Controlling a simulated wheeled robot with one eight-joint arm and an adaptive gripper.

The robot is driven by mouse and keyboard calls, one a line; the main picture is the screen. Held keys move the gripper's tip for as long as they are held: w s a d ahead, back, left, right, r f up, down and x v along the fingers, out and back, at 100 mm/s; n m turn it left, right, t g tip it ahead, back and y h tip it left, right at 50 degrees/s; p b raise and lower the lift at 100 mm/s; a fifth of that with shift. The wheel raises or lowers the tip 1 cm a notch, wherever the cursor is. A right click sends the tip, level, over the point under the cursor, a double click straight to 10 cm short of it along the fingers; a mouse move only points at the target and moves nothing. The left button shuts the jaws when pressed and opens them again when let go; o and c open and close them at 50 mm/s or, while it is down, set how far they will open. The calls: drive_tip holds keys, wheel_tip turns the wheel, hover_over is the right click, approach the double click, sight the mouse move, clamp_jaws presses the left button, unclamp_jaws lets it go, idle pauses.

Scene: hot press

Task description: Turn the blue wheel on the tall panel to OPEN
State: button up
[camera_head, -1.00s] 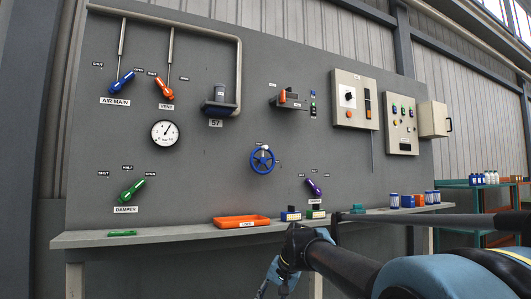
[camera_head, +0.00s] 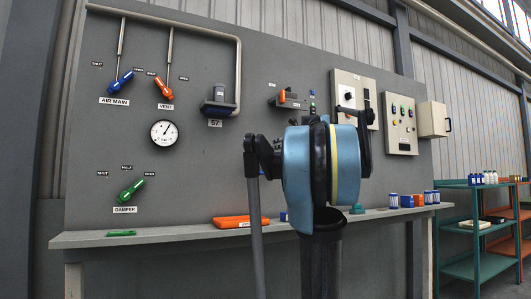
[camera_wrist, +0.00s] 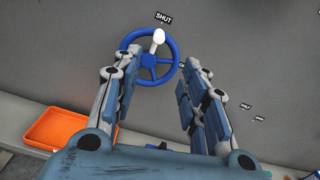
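The blue wheel (camera_wrist: 149,60) shows in the wrist view on the grey panel, beyond my fingers. Its white knob (camera_wrist: 159,37) sits at the upper rim, close to the SHUT label (camera_wrist: 164,18). A partly covered label starting with O (camera_wrist: 182,65) is right of the wheel. My gripper (camera_wrist: 163,72) is open and empty. Its fingers stand apart below and to both sides of the wheel; I cannot tell the remaining distance. In the head view my arm hides the wheel and the gripper.
An orange tray (camera_wrist: 72,140) lies on the shelf below the panel; it also shows in the head view (camera_head: 238,221). A gauge (camera_head: 164,133) and the green damper lever (camera_head: 131,190) are to the left. Control boxes (camera_head: 401,125) are to the right.

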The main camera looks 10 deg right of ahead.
sight(266, 148)
drive_tip(key=x, duration=1.6)
drive_tip(key=shift+w+a+f, duration=0.15)
drive_tip(key=shift+w, duration=0.1)
drive_tip(key=shift+c, duration=0.4)
clamp_jaws()
